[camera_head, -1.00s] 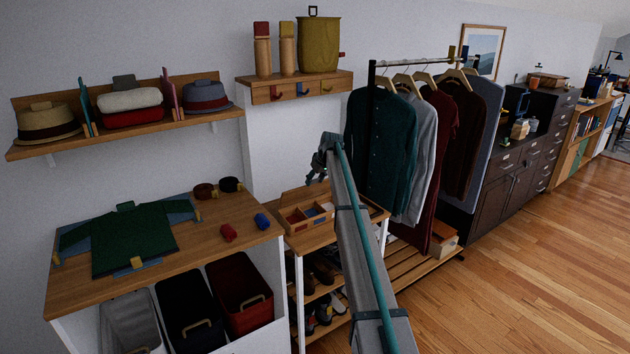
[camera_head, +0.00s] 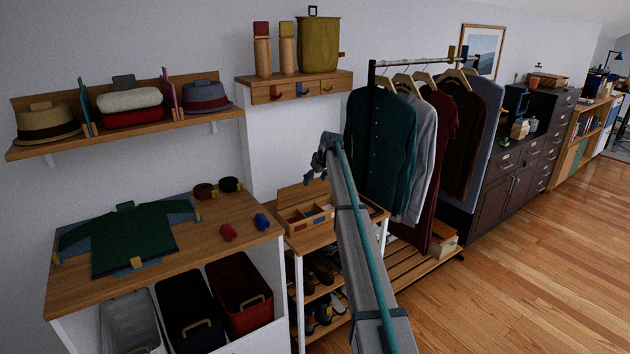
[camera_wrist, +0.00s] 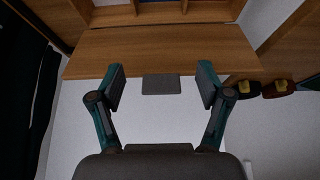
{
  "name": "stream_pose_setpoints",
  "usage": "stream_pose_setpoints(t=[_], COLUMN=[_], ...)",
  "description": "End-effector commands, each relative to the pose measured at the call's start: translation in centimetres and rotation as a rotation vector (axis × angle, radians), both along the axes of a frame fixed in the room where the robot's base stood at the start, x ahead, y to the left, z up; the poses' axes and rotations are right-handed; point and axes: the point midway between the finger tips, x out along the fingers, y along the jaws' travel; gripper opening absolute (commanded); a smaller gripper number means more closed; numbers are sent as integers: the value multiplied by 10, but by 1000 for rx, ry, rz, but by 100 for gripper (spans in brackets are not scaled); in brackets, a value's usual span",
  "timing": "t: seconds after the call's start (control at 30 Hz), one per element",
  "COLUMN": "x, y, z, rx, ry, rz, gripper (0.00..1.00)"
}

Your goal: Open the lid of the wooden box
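The wooden box (camera_head: 290,227) stands on a small wooden stand right of the desk, with open compartments facing up. Its lid (camera_head: 298,194) is raised at the back, on the wall side, leaning away from the compartments. In the wrist view the lid (camera_wrist: 160,48) is a broad wooden panel with a grey tab (camera_wrist: 161,84) at its free edge. My gripper (camera_wrist: 161,72) is open, with one finger on each side of the tab and a gap to both. In the head view my gripper (camera_head: 320,166) is above the lid, partly hidden by my arm.
Hanging clothes (camera_head: 385,150) are close on the right of the box. The desk (camera_head: 190,245) on the left holds a green sweater (camera_head: 130,240) and red and blue rolls. A shelf with hooks (camera_head: 300,88) is above, and the wall is close behind.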

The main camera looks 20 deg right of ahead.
Motion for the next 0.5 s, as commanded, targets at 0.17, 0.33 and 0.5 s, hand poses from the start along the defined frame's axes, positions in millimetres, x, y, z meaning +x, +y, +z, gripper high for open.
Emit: stream_pose_setpoints(t=[0.17,0.33,0.5], x=[0,-4,-16], y=[0,-1,-5], z=[0,7,29], rx=[0,0,-1], ry=[1,0,-1], rz=[0,0,0], gripper=[77,77,77])
